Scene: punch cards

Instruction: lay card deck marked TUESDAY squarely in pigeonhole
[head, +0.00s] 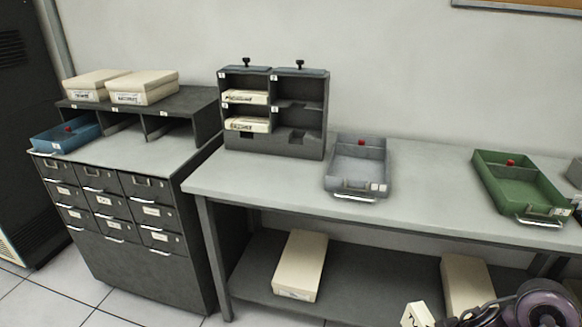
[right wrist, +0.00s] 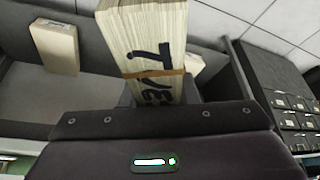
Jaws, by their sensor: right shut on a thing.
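My right gripper (head: 437,322) is at the bottom right of the head view, shut on a cream card deck (head: 415,316), low in front of the bench. In the right wrist view the deck (right wrist: 150,40) stands out from the gripper, with a tan band and large dark letters partly readable as TUE. The dark pigeonhole rack (head: 275,143) stands on the bench, well left of and beyond the gripper. Two decks (head: 245,97) lie in its left column; the right column looks empty. My left gripper is not in view.
A grey tray (head: 357,167) and a green tray (head: 515,185) sit on the bench (head: 260,185). Cream boxes (head: 301,265) lie on the lower shelf. At left, a drawer cabinet (head: 115,210) carries a blue tray (head: 70,137) and a shelf with boxes (head: 143,87).

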